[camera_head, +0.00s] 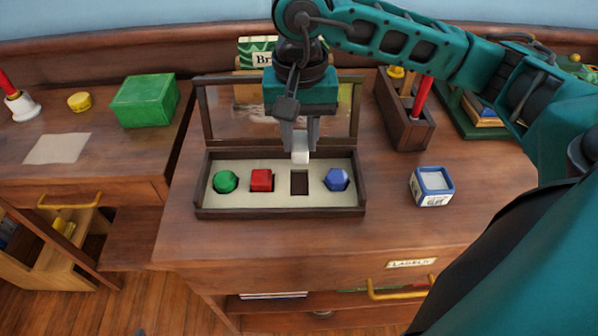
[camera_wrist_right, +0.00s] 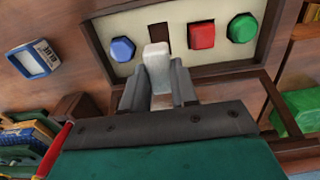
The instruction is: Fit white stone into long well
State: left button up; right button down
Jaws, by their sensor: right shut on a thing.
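The white stone (camera_head: 300,148) is a pale oblong block, held between the fingers of my right gripper (camera_head: 300,134). In the right wrist view the stone (camera_wrist_right: 157,65) sticks out past the fingertips of the gripper (camera_wrist_right: 156,85). The long well (camera_head: 299,183) is a dark, empty rectangular slot in the tray (camera_head: 210,210). The stone is above and behind this slot in the head view, apart from it. The well (camera_wrist_right: 166,37) shows just beyond the stone in the wrist view. My left gripper is not in view.
A green stone (camera_head: 225,181), a red stone (camera_head: 262,180) and a blue stone (camera_head: 336,179) sit in the tray's other wells. A blue-and-white box (camera_head: 432,187) stands to the right. A wooden holder (camera_head: 405,125) stands behind it. The desk front is clear.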

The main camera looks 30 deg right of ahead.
aim_at(300, 185)
notch_tip(300, 185, down, 8)
jog(key=shift+r+b, duration=0.1)
jog(key=shift+b, duration=0.3)
jog(key=shift+f, duration=0.35)
jog(key=shift+f, duration=0.2)
jog(key=c, duration=0.9)
grip_release()
jog(key=shift+r, duration=0.15)
